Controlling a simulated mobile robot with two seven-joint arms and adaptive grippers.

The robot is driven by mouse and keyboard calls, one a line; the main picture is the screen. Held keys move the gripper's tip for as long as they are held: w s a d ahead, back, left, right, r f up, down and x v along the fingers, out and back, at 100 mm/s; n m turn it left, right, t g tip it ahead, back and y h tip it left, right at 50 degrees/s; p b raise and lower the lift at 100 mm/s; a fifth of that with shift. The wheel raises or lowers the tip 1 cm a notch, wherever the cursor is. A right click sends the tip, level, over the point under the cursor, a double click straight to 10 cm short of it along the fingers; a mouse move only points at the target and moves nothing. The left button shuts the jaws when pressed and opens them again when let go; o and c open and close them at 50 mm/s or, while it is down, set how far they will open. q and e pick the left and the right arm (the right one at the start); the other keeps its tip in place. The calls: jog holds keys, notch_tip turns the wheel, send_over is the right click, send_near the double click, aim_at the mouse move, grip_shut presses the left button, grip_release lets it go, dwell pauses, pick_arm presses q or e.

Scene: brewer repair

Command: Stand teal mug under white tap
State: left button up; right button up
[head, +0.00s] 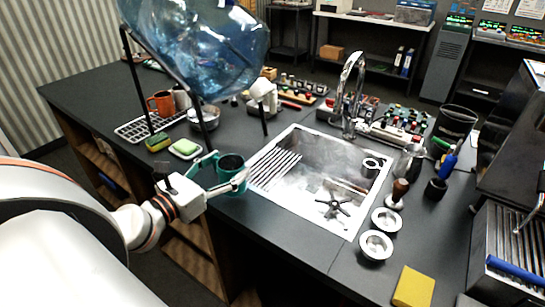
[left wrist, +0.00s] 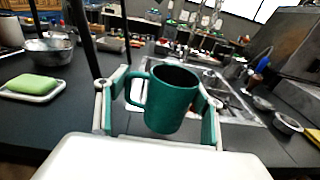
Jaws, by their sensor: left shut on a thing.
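The teal mug (head: 231,174) is at the counter's front edge, just left of the sink. My left gripper (head: 222,175) is shut on it, with one finger on each side of its body. In the left wrist view the mug (left wrist: 172,98) is between the fingers, roughly upright and slightly tilted, handle to the left, opening up. I cannot tell whether its base touches the counter. A white tap-like part (head: 263,90) is behind the mug, near the big blue bottle (head: 200,45) on its black stand. My right gripper is out of view.
The sink (head: 330,180) lies to the right, with a chrome faucet (head: 350,85) behind it. An orange mug (head: 160,103) stands on a rack (head: 140,128).

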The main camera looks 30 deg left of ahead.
pick_arm(q)
jog(key=shift+w+d+f, duration=0.15)
jog(key=shift+w+f, duration=0.45)
jog(key=shift+w, duration=2.3)
jog(key=shift+w+d+f, duration=0.15)
jog(key=shift+w+f, duration=0.4)
jog(key=shift+w, duration=2.3)
jog(key=shift+w+d+f, duration=0.15)
jog(key=shift+w+f, duration=0.45)
jog(key=shift+w, duration=2.3)
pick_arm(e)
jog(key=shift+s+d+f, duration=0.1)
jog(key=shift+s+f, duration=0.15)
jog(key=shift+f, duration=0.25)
pick_arm(q)
jog(key=shift+f, duration=0.2)
jog(key=o, duration=1.3)
jog(key=shift+c, duration=0.2)
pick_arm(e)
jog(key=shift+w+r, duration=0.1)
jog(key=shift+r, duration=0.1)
pick_arm(q)
jog(key=shift+r, duration=0.1)
